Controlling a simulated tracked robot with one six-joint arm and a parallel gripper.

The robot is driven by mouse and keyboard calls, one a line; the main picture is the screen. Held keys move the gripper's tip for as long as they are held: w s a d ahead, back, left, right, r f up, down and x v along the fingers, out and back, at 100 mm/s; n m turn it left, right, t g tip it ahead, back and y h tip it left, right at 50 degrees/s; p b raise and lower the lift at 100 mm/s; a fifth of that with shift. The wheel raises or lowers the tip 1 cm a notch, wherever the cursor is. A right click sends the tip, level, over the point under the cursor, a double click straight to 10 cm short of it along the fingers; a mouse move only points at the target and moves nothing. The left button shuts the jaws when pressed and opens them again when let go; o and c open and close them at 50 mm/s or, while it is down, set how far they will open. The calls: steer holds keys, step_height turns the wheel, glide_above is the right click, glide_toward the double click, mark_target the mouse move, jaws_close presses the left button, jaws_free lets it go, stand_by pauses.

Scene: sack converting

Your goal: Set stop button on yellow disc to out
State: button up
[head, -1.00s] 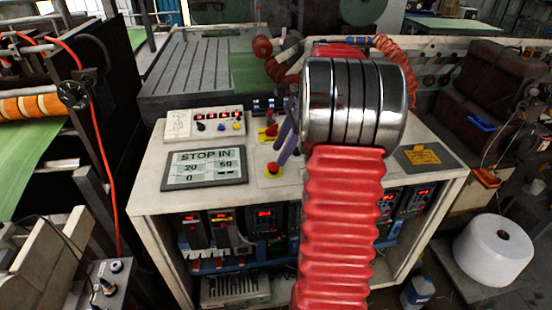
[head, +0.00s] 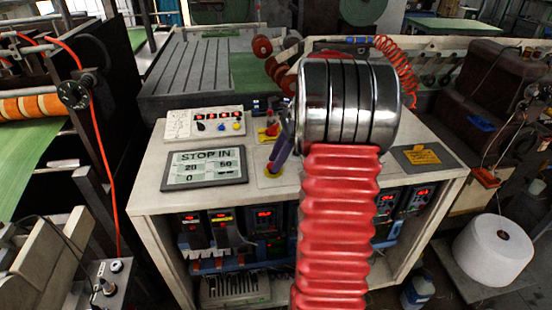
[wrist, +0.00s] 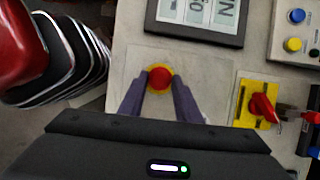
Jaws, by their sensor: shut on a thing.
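The red stop button (wrist: 160,77) sits on its yellow disc (wrist: 152,93) on a pale panel plate, seen in the wrist view. My gripper (wrist: 160,88) has its two purple-grey fingers at either side of the red button, shut on it. The display (head: 204,167) left of the disc reads "STOP IN", with numbers below.
A red rotary switch on a yellow plate (wrist: 259,105) stands close by in the wrist view. A white box with coloured knobs (head: 205,123) sits behind the display. A dark plate with an orange label (head: 422,157) lies at the worktop's right. My red arm hides the worktop's middle.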

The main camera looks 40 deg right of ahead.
jaws_close()
steer(key=shift+w, duration=0.1)
steer(key=shift+d+r, duration=0.1)
steer(key=shift+r, duration=0.5)
steer(key=shift+o, duration=1.1)
jaws_free()
steer(key=o, duration=0.5)
steer(key=shift+c, duration=0.2)
steer(key=v, duration=1.3)
steer(key=shift+r, duration=0.3)
